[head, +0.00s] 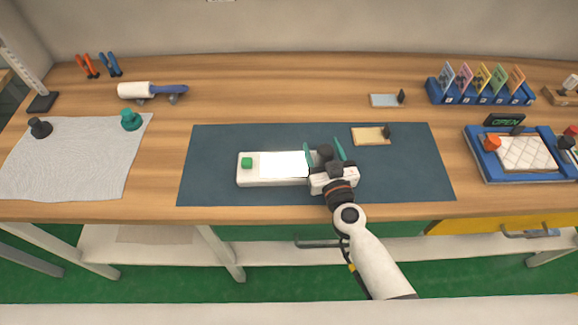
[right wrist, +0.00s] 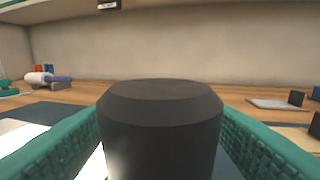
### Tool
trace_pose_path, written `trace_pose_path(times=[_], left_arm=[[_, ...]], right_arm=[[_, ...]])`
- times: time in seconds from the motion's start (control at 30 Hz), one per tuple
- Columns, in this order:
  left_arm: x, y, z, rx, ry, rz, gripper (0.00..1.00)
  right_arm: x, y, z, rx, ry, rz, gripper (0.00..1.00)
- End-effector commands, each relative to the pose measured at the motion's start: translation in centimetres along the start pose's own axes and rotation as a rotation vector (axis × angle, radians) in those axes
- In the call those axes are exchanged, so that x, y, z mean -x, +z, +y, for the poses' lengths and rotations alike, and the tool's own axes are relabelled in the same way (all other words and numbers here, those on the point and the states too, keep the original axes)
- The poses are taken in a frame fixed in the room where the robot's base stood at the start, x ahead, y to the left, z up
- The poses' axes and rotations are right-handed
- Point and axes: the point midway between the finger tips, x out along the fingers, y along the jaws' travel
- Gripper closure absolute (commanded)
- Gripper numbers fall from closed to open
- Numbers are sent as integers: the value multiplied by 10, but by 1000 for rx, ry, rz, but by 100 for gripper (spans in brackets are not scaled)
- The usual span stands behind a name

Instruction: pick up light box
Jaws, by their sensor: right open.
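The light box (head: 249,180) is a long white box with a lit white panel and a green button at its left end. It lies on the dark blue mat (head: 215,145) in the head view. A black knob (head: 325,151) stands at its right end and fills the middle of the right wrist view (right wrist: 160,130). My right gripper (head: 324,153) is open, its green fingers on either side of the knob with visible gaps in the wrist view. My gripper and wrist hide the box's right end. My left gripper is not in view.
A tan plate (head: 365,136) with a black knob lies on the mat, right of my gripper. A grey plate (head: 384,100) lies behind it. A blue tray (head: 485,162) stands at the right, and a grey cloth (head: 70,160) at the left. The mat's left part is clear.

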Motion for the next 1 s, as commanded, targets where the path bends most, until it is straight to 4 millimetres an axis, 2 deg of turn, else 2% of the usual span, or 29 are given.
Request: trace_pose_path(times=[0.1,0.3,0.67,1.0], left_arm=[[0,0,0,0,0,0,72],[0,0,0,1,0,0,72],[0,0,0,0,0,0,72],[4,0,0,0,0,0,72]], right_arm=[[-6,0,0,1,0,1,38],[-6,0,0,0,0,1,40],[-6,0,0,0,0,1,98],[-6,6,0,-2,0,-2,100]])
